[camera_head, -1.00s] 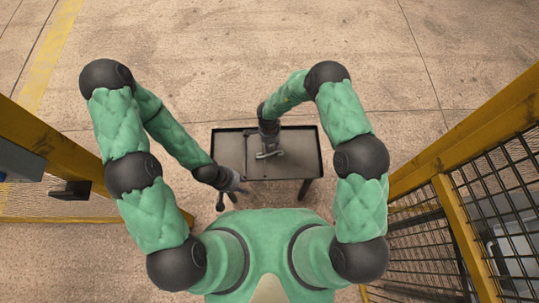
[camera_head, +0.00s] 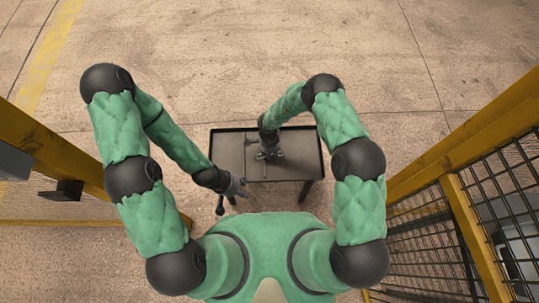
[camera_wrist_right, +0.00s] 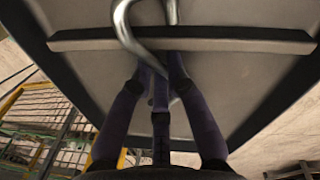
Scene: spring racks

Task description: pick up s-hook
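The s-hook is a bent silver metal rod. In the right wrist view the s-hook (camera_wrist_right: 124,22) curves at the top and runs down between my right gripper's fingertips; its lower part is partly hidden by the fingers. My right gripper (camera_wrist_right: 161,66) has dark purple fingers converging around the rod. I cannot tell whether they press on it. In the head view my right gripper (camera_head: 268,155) is low over the middle of the tray table and largely covers the hook. My left gripper (camera_head: 237,188) is off the table's front left corner; its fingers are too small to read.
The dark tray table (camera_head: 302,150) has a raised rim, and its right part is bare. A raised bar (camera_wrist_right: 235,40) crosses the tray surface close to the fingertips. Yellow frames with mesh (camera_head: 500,195) stand at the right, and a yellow beam (camera_head: 55,150) at the left.

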